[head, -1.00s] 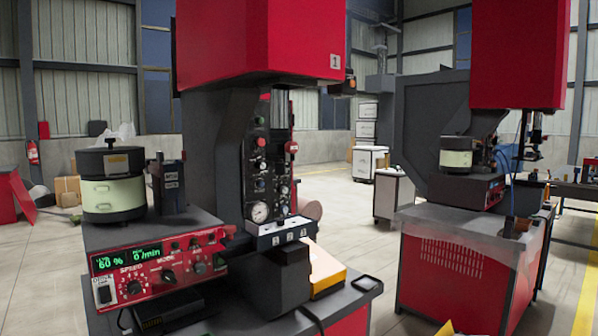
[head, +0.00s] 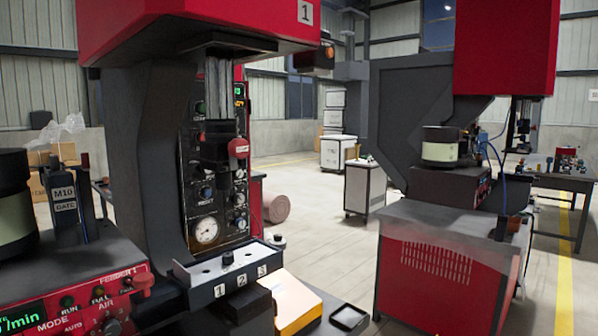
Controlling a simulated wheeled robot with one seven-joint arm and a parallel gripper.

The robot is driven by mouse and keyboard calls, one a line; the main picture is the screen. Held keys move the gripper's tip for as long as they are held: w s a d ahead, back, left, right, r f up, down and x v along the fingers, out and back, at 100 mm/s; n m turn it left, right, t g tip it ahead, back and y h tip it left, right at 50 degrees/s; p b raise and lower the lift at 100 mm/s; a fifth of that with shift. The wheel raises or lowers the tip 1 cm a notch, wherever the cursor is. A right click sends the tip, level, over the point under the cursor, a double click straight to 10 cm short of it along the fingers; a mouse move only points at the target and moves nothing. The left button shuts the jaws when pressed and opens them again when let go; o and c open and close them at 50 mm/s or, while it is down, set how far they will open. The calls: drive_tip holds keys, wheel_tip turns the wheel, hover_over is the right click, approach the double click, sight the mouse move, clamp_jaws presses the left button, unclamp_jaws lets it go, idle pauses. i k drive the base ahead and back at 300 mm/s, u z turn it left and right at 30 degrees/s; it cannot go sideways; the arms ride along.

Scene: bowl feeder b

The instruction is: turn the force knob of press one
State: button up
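Press one (head: 140,150) stands close on the left, with a red head marked "1" and a dark column. Its black control panel (head: 198,165) carries a round white gauge (head: 206,230) and several small knobs (head: 240,198) in a column at its right side. The knob labels are too small to read, so I cannot tell which one is the force knob. The dark press ram and a red-capped part (head: 238,147) stand in front of the panel and hide some of it. My gripper is not in view.
A grey bar (head: 225,272) numbered 1 to 3 juts out below the panel. A yellow-and-white box (head: 290,300) and a black tray (head: 349,318) lie beside it. A red feeder control box (head: 75,295) is front left.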

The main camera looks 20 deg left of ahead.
sight(238, 174)
drive_tip(key=u, duration=0.3)
drive_tip(key=i, duration=0.95)
drive_tip(key=u, duration=0.6)
